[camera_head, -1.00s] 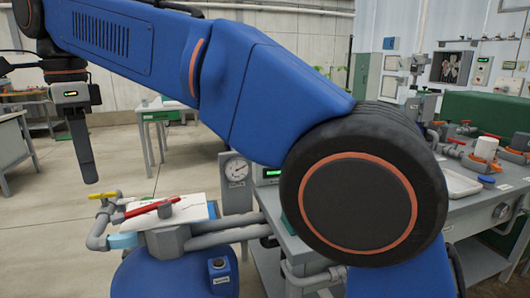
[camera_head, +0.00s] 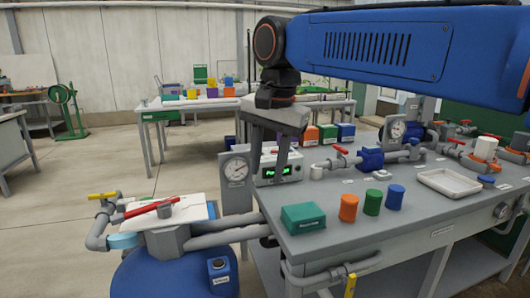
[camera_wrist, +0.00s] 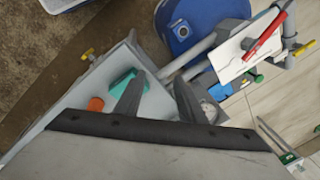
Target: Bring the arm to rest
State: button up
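My arm reaches in from the right across the top of the head view, over the grey bench (camera_head: 330,243). My gripper (camera_head: 268,176) hangs down at its end, near the bench's left edge, in front of the green-lit display box (camera_head: 284,169). In the wrist view the two fingers of my gripper (camera_wrist: 160,80) stand apart with nothing between them. It is open and empty. The teal box (camera_head: 303,218) lies to its lower right in the head view.
Orange (camera_head: 348,208), green (camera_head: 372,202) and blue (camera_head: 395,197) cylinders and a white tray (camera_head: 449,183) stand on the bench. A pressure gauge (camera_head: 236,170) stands at its left edge. A blue tank (camera_head: 175,275) with pipes and a red-handled valve (camera_head: 150,207) is front left.

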jog(key=s+d+f+n+t, duration=0.1)
jog(key=s+d+f, duration=0.4)
jog(key=d, duration=0.5)
jog(key=s+d+f+n+t, duration=0.1)
jog(key=s+d+f+n, duration=0.1)
jog(key=d+f, duration=0.55)
jog(key=s+d+f+n+t+h, duration=0.1)
jog(key=s+d+f+n, duration=0.1)
jog(key=s+d+f, duration=0.8)
notch_tip(320, 180, down, 2)
jog(key=shift+d, duration=0.5)
